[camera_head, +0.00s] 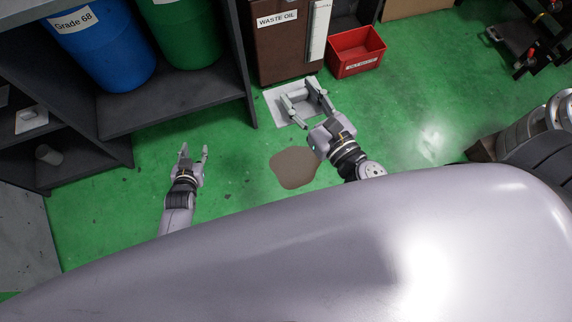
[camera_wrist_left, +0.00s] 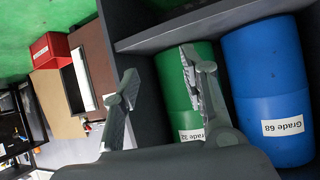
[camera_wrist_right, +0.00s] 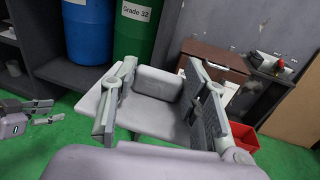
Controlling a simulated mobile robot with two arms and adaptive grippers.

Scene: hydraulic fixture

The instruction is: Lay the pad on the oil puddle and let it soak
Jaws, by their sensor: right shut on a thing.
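The oil puddle (camera_head: 293,168) is a brown patch on the green floor in the middle of the head view. The pad (camera_head: 273,97) is a flat, light grey square with a raised block on top. My right gripper (camera_head: 304,93) is shut on this block, and the pad also shows between its fingers in the right wrist view (camera_wrist_right: 155,116). The pad is beyond the puddle in the head view, apart from it, and appears held above the floor. My left gripper (camera_head: 195,148) is open and empty, left of the puddle; its spread fingers show in the left wrist view (camera_wrist_left: 158,82).
A brown waste oil cabinet (camera_head: 277,48) and a red bin (camera_head: 356,52) stand behind the pad. A dark shelf (camera_head: 170,108) holds a blue drum (camera_head: 105,50) and a green drum (camera_head: 190,35) at the left. A dark cart (camera_head: 525,40) stands at the far right. Green floor around the puddle is clear.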

